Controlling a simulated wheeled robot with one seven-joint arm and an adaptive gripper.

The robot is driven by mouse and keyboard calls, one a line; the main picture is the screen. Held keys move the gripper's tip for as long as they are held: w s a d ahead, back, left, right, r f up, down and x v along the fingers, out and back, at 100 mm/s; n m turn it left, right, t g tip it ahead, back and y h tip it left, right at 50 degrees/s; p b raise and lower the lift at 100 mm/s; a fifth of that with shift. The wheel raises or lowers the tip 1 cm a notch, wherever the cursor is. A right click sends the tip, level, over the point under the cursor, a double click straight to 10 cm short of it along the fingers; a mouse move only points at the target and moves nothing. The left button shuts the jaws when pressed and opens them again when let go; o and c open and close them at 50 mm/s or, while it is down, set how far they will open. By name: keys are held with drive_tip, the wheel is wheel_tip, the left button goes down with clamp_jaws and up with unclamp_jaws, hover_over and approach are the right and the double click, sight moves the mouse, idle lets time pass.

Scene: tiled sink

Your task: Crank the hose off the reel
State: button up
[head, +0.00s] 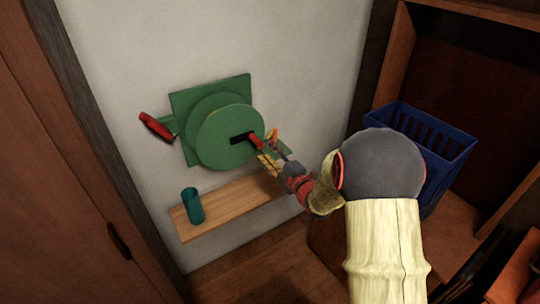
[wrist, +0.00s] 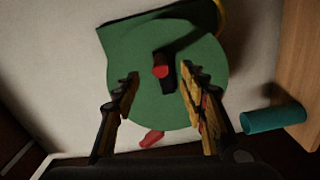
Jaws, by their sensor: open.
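A green hose reel (head: 228,135) is mounted on the pale wall, with a round disc in front. A dark crank bar (head: 241,138) with a red knob (head: 256,142) sits on the disc. In the wrist view the crank bar (wrist: 168,62) and red knob (wrist: 160,72) show on the green disc (wrist: 140,110). My gripper (head: 267,150) is open at the right side of the disc, close to the knob. In the wrist view its fingertips (wrist: 160,74) lie on either side of the knob, with gaps visible. A red-handled lever (head: 156,126) sticks out at the reel's left.
A wooden shelf (head: 235,207) below the reel holds a teal cup (head: 193,206). A blue crate (head: 440,150) stands in the wooden cabinet at right. A brown door (head: 55,190) is at left. A yellow curved piece (wrist: 221,14) shows beside the reel in the wrist view.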

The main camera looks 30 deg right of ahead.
sight(255, 140)
drive_tip(key=w, duration=0.5)
drive_tip(key=shift+w+a+f+b, duration=0.1)
drive_tip(key=shift+w+f+b, duration=0.05)
drive_tip(key=shift+w+b, duration=0.95)
drive_tip(key=shift+w, duration=0.85)
drive_tip(key=shift+c, duration=0.9)
drive_tip(key=c, duration=0.7)
drive_tip(key=shift+c, duration=0.8)
